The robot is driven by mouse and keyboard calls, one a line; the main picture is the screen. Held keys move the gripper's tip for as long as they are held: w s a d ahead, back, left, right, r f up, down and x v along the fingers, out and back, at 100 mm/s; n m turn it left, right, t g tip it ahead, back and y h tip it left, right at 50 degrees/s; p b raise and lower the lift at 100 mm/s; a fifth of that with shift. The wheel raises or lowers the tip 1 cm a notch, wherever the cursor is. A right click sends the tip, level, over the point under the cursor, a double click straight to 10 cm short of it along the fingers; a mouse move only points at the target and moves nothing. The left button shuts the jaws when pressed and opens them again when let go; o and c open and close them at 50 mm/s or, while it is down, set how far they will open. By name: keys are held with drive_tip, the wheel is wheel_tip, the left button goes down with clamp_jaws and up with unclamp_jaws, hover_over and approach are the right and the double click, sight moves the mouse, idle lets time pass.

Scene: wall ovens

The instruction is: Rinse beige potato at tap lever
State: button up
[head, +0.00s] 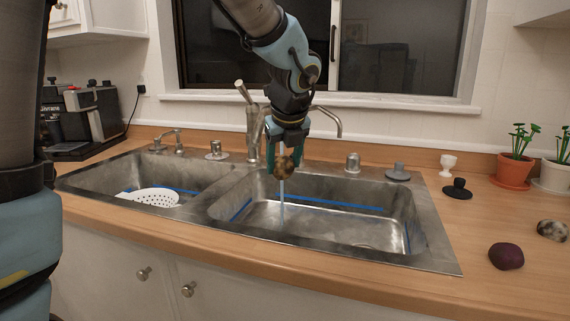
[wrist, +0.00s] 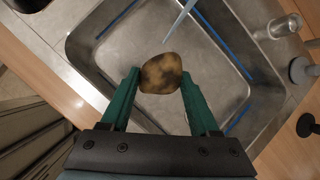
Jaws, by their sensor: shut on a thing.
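The beige potato (head: 284,166), brown with dark patches, hangs above the right sink basin (head: 330,225). My gripper (head: 285,150) is shut on it and points down. The wrist view shows the potato (wrist: 161,73) between the green fingertips of my gripper (wrist: 160,82). A thin pale-blue water stream (head: 282,205) shows below the potato and runs into the basin. In the wrist view the stream (wrist: 181,18) lies just beyond the potato; I cannot tell whether they touch. The tap lever (head: 243,91) stands tilted up behind the sink. My gripper partly hides the tap.
The left basin holds a white strainer (head: 152,197). A dark red potato (head: 506,256) and a speckled one (head: 552,230) lie on the right counter, near a black stopper (head: 458,189), an egg cup (head: 448,165) and potted plants (head: 514,168). A coffee machine (head: 88,118) stands left.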

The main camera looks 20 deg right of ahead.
drive_tip(key=w+d+f+p, duration=0.1)
drive_tip(key=w+d+p, duration=0.1)
drive_tip(key=w, duration=0.7)
drive_tip(key=shift+w+d+f, duration=0.15)
drive_tip(key=shift+d+f, duration=0.15)
drive_tip(key=shift+f, duration=0.1)
drive_tip(key=shift+d+p, duration=0.2)
drive_tip(key=shift+p, duration=0.1)
idle(0.3)
drive_tip(key=shift+d, duration=0.4)
drive_tip(key=shift+a, duration=0.1)
drive_tip(key=shift+a+p, duration=0.5)
drive_tip(key=shift+p, duration=0.05)
